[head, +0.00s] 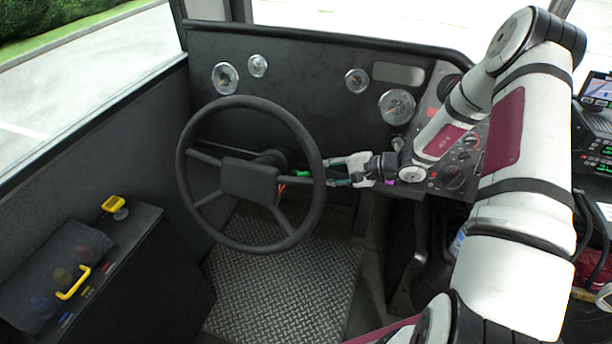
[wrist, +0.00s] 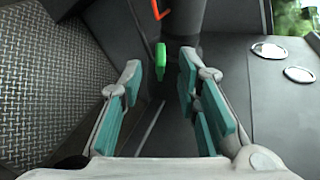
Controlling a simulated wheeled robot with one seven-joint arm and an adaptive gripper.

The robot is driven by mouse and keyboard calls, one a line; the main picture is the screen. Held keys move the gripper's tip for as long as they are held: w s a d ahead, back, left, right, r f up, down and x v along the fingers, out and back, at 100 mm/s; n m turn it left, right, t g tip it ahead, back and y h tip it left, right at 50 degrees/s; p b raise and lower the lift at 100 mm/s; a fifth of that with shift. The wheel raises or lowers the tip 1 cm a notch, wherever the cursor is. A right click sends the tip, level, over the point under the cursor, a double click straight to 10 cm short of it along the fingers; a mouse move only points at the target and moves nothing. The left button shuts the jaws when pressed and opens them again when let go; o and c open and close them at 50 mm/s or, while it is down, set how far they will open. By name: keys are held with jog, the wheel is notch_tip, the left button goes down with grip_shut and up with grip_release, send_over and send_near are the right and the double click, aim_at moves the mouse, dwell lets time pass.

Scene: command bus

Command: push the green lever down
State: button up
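The green lever (head: 302,173) shows as a small bright green tip behind the right part of the steering wheel rim in the head view. In the wrist view the green lever (wrist: 160,61) is just beyond the fingertips, roughly midway between them, beside the dark steering column. My gripper (head: 334,171) is to the right of the wheel rim in the head view, with the fingers pointing left. In the wrist view my gripper (wrist: 159,74) is open, with its teal finger pads apart and nothing between them. No contact with the lever shows.
The steering wheel (head: 316,150) is close to my fingertips. An orange lever (wrist: 163,10) is beyond the green one in the wrist view. The dashboard (head: 310,75) with round gauges is behind. A side console (head: 140,222) with yellow handles is at the left.

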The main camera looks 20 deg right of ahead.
aim_at(307, 175)
jog(key=x, duration=0.6)
grip_shut()
